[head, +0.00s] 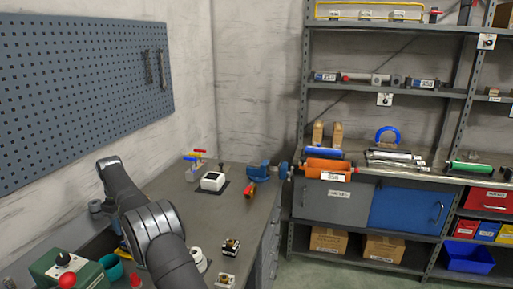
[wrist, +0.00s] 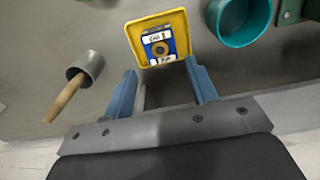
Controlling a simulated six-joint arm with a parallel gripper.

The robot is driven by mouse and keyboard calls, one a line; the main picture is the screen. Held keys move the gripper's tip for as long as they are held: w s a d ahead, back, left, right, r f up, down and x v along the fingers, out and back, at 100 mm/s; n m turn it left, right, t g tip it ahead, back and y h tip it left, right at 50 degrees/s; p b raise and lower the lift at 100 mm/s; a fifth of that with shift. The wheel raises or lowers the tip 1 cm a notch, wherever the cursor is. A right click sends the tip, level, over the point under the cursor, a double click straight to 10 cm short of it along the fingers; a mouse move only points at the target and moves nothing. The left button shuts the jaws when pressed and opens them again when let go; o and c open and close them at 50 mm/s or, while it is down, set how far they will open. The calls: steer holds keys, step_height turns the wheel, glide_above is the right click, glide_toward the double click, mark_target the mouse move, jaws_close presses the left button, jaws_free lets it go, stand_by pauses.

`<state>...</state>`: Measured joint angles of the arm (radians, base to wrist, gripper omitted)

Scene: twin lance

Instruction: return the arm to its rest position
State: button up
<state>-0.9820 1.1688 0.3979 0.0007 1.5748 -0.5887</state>
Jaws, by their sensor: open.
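My arm (head: 155,225) is dark grey and reaches up from the bottom of the head view, bent at the elbow over the left part of the bench. My gripper (wrist: 161,66) shows in the wrist view with its two blue fingers apart and nothing held between them. Beyond the fingertips lies a yellow tray (wrist: 180,18) with a blue labelled piece (wrist: 158,45) in it. I cannot tell how far above the tray the fingers are. In the head view the gripper is mostly hidden behind the arm.
A grey cup (wrist: 88,64) with a wooden-handled tool (wrist: 65,100) is left of the fingers. A teal cup (wrist: 238,22) is to their right. A green machine (head: 68,268) is near the bench front. A pegboard (head: 80,90) covers the left wall.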

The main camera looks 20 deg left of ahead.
step_height(320, 180, down, 9)
steer(key=shift+r, duration=2.15)
